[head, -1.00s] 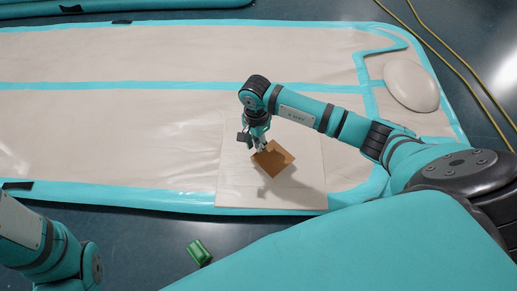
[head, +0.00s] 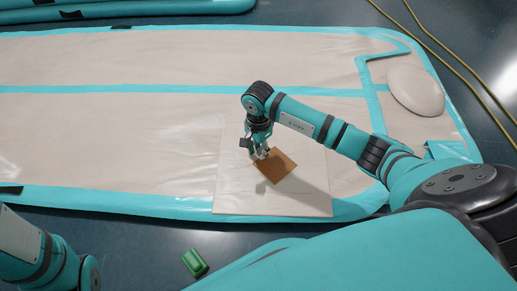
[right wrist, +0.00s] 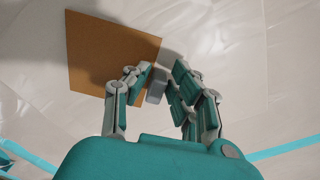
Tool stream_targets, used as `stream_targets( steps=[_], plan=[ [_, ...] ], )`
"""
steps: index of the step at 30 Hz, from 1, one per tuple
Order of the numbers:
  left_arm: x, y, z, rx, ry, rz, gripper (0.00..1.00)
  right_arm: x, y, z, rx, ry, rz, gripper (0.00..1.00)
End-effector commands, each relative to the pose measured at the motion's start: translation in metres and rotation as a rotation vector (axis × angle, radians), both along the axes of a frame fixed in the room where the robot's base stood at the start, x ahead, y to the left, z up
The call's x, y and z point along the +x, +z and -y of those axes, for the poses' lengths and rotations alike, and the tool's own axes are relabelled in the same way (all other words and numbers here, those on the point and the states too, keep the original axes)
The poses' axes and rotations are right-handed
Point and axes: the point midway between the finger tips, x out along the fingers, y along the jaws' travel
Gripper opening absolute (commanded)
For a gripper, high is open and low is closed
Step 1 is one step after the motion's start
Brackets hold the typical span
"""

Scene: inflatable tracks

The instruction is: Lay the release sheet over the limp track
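A small brown square sheet (head: 278,167), which looks like the release sheet, lies on a pale square panel (head: 235,190) on the beige, teal-edged track (head: 110,140). My right gripper (head: 262,155) is at the sheet's far-left corner, fingers pointing down. In the right wrist view the sheet (right wrist: 100,60) shows beyond the left finger. The right gripper's fingers (right wrist: 163,75) stand apart, with a small grey block (right wrist: 156,92) showing in the gap. I cannot tell whether they touch it. My left arm shows at bottom left; its gripper is out of frame.
A rounded beige pad (head: 416,90) lies at the track's right end. A green object (head: 195,263) is on the dark floor near the front edge. Yellow cords (head: 455,65) run along the right. Another teal tube (head: 150,9) lies at the back.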

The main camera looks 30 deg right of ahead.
Motion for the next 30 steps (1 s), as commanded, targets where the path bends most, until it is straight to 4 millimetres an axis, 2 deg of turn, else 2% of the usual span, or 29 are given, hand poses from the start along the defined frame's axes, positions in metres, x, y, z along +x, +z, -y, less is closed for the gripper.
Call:
stream_targets(
  steps=[1,3,13,17,24,30],
  plan=[
    [0.0,0.0,0.0,0.0,0.0,0.0,0.67,0.0,0.0,0.0,0.0,0.0,0.0,0.32],
    [0.0,0.0,0.0,0.0,0.0,0.0,0.67,0.0,0.0,0.0,0.0,0.0,0.0,0.39],
    [0.0,0.004,0.0,0.0,0.001,0.0,0.67,0.0,0.006,0.0,0.0,0.0,0.0,0.39],
    [0.0,0.021,0.0,0.0,0.001,-0.001,0.67,0.001,0.027,0.0,0.0,0.0,0.002,0.39],
    [0.0,0.062,0.0,0.0,0.001,0.0,0.67,0.001,0.08,0.0,-0.001,0.0,0.002,0.39],
    [0.0,0.085,0.0,-0.001,0.001,0.002,0.67,0.0,0.111,0.0,-0.001,0.0,0.0,0.39]
  ],
)
